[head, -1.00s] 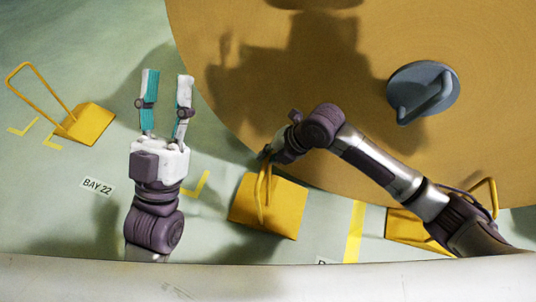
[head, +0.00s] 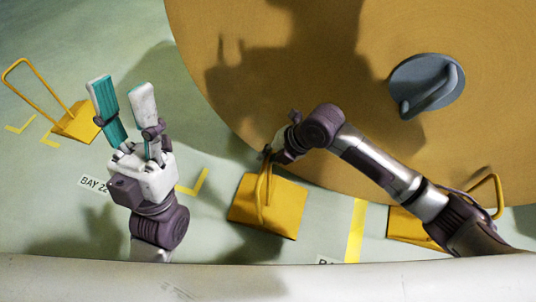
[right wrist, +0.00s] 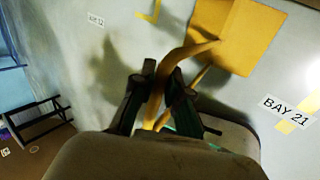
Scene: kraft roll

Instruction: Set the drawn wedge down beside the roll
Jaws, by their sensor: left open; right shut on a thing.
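The large brown roll (head: 300,100) fills the upper right of the head view. A yellow wedge (head: 275,215) with a looped handle is at its lower left edge. My right gripper (head: 268,153) is shut on this handle, and the right wrist view shows the handle (right wrist: 185,55) between its fingers (right wrist: 158,88). I cannot tell whether this wedge touches the floor. A second yellow wedge (head: 76,122) with a tall handle stands on the floor at far left. My left gripper (head: 122,92) is open and empty, between the two.
A third yellow wedge (head: 408,225) is by the roll at lower right, partly behind my right arm. A grey-blue round part with a handle (head: 425,85) is on the roll's face. Yellow floor marks (head: 355,230) and a BAY 22 label (head: 94,185) lie on the green floor.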

